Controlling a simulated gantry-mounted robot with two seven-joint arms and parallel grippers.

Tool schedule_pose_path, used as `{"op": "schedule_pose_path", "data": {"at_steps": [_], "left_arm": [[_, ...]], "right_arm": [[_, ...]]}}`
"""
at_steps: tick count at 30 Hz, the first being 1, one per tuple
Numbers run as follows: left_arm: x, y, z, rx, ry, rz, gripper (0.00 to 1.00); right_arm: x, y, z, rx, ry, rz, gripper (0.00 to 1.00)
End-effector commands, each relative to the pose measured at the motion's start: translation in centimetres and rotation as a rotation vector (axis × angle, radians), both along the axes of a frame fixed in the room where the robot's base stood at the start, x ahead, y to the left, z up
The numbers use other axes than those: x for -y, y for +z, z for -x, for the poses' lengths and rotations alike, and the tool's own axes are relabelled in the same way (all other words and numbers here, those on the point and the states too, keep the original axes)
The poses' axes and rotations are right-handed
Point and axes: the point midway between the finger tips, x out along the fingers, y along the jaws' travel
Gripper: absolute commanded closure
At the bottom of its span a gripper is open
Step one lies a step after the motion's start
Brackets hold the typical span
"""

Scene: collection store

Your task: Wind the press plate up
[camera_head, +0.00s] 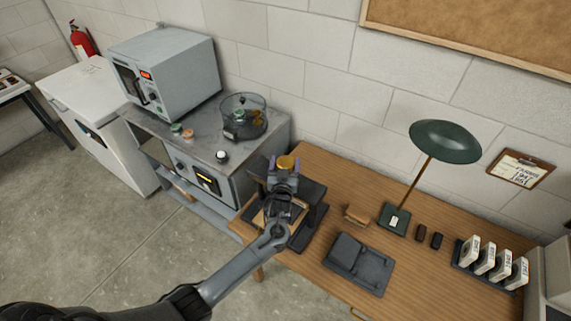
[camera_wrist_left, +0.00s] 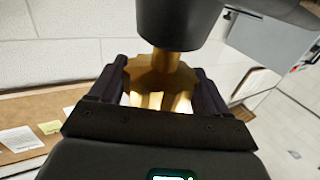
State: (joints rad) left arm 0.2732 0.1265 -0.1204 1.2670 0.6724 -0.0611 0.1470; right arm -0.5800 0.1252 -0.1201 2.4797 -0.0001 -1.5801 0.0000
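The press (camera_head: 311,222) stands at the left end of the wooden desk, a dark frame with a round brass knob (camera_head: 287,162) on top. A pale wooden board shows low in the press, partly covered by my arm. My left gripper (camera_head: 284,164) reaches over the press with one finger on each side of the knob. In the left wrist view the scalloped brass knob (camera_wrist_left: 160,77) sits between both dark fingers, which appear to meet its rim. A dark cylinder adjoins the knob's shaft. The press plate cannot be made out clearly. My right gripper is not in view.
The desk (camera_head: 425,284) also bears a dark flat device (camera_head: 358,264), a wooden block (camera_head: 356,215), a green lamp (camera_head: 445,142) and a rack of white-labelled items (camera_head: 490,264). A steel cabinet with an oven (camera_head: 167,62) stands left of the press. Floor is clear in front.

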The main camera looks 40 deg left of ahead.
Motion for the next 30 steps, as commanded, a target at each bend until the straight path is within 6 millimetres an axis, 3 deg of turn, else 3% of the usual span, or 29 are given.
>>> {"op": "schedule_pose_path", "data": {"at_steps": [1,6,15,24,25,29,30], "left_arm": [[0.0,0.0,0.0,0.000,0.000,0.000,0.32],[0.0,0.0,0.0,0.000,0.000,0.000,0.57],[0.1,-0.2,-0.1,0.005,0.120,0.005,0.57],[0.0,0.0,0.0,-0.001,0.136,0.001,0.57],[0.0,0.0,0.0,-0.001,0.136,0.001,0.25],[0.0,0.0,0.0,-0.001,0.136,0.001,0.06],[0.0,0.0,0.0,-0.001,0.136,0.001,0.06]], "right_arm": [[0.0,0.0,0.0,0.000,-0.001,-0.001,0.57],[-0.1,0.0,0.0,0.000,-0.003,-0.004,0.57],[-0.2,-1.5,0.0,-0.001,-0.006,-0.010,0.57],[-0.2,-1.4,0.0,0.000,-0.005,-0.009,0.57],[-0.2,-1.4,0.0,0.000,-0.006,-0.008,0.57],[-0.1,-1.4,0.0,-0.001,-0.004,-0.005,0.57],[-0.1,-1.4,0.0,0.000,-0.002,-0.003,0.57]]}}
